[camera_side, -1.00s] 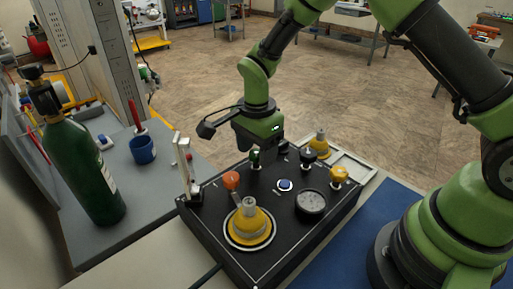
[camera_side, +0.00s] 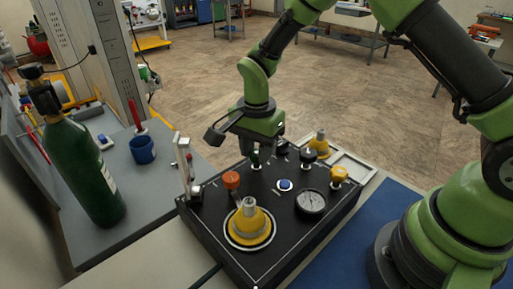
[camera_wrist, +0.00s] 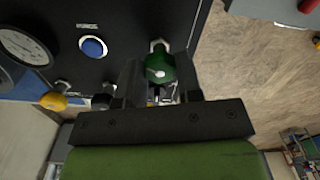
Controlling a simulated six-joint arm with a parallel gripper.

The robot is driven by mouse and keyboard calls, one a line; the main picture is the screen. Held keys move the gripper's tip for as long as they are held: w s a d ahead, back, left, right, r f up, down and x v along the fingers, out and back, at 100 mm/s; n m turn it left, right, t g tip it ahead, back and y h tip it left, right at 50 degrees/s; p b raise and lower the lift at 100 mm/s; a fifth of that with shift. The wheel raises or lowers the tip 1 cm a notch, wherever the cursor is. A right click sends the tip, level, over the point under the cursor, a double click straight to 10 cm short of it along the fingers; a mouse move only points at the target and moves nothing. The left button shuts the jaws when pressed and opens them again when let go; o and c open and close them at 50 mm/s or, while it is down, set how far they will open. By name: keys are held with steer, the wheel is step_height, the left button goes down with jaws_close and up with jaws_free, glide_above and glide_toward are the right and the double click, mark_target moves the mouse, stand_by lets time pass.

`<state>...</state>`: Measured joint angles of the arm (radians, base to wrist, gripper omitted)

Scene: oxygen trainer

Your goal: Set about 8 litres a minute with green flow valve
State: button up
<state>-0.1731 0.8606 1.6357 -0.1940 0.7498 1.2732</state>
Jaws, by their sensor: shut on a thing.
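The green flow valve (camera_side: 256,159) stands on the far side of the black panel box. In the wrist view its green knob (camera_wrist: 160,69) sits between the two dark fingers of my gripper (camera_wrist: 160,88). My gripper (camera_side: 258,144) is shut on this knob from above, and its fingers partly hide it in the side view. The clear flow tube (camera_side: 183,172) stands upright at the panel's left corner. Its scale and reading are too small to tell.
The panel also carries an orange knob (camera_side: 231,180), a yellow outlet (camera_side: 249,222), a blue button (camera_side: 285,184), a round gauge (camera_side: 311,202) and a yellow knob (camera_side: 339,174). A green cylinder (camera_side: 85,170) and blue cup (camera_side: 142,149) stand left.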

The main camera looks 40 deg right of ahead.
steer(key=n, duration=0.4)
steer(key=shift+n, duration=0.3)
steer(key=n, duration=0.3)
steer(key=shift+n, duration=0.3)
steer(key=n, duration=0.4)
steer(key=shift+n, duration=2.1)
steer(key=o, duration=0.9)
steer(key=shift+o, duration=0.2)
